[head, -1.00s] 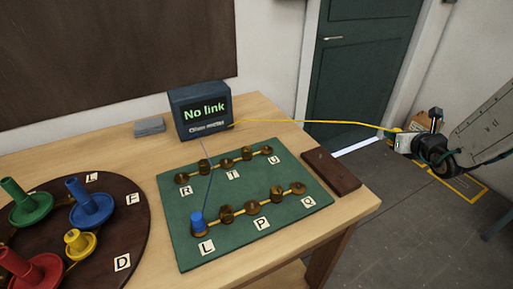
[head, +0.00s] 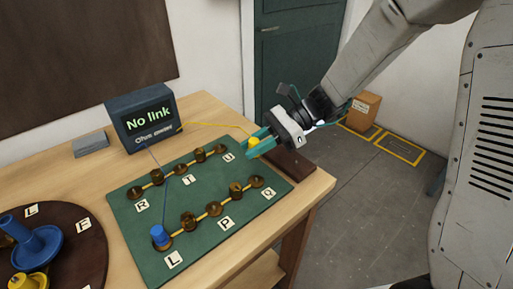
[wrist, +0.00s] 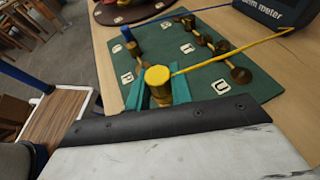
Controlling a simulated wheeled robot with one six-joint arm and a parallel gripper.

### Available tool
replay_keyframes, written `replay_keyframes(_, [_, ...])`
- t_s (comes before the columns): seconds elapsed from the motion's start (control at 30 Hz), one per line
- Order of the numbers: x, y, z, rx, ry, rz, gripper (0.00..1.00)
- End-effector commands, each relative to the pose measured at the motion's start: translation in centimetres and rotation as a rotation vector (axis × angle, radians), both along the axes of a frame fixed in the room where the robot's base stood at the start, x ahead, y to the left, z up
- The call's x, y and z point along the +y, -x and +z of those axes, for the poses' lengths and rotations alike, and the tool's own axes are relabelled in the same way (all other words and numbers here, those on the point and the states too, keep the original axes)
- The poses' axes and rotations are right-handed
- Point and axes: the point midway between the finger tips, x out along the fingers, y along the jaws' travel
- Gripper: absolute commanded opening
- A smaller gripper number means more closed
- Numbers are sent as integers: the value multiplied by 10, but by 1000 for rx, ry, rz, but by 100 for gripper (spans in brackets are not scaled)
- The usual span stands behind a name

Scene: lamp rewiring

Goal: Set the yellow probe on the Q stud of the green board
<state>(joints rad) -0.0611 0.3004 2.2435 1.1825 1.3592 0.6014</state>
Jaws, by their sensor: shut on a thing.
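The green board (head: 215,222) lies on the table with brass studs in two rows. The Q stud (head: 256,181) is at the right end of the front row, behind its Q label (head: 268,193). A blue probe (head: 160,234) stands on the L stud at the left end. My gripper (head: 259,145) is shut on the yellow probe (head: 254,141), above the board's back right corner and apart from the Q stud. In the wrist view the yellow probe (wrist: 157,76) sits upright between the teal fingers; its lower end is partly hidden.
The meter (head: 142,122) reads "No link"; a yellow wire (head: 210,124) runs from it to the yellow probe. A round brown board (head: 85,258) with coloured pegs is at the left. A dark brown block (head: 288,165) lies right of the green board.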

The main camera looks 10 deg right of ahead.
Motion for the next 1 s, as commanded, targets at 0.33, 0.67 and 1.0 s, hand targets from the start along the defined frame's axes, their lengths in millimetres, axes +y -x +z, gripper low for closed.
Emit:
replay_keyframes(0.33, [-2,13,-20,2,0,70,0])
replay_keyframes(0.67, [-2,13,-55,1,0,68,0])
replay_keyframes(1.0, [-2,12,-69,-3,0,67,0])
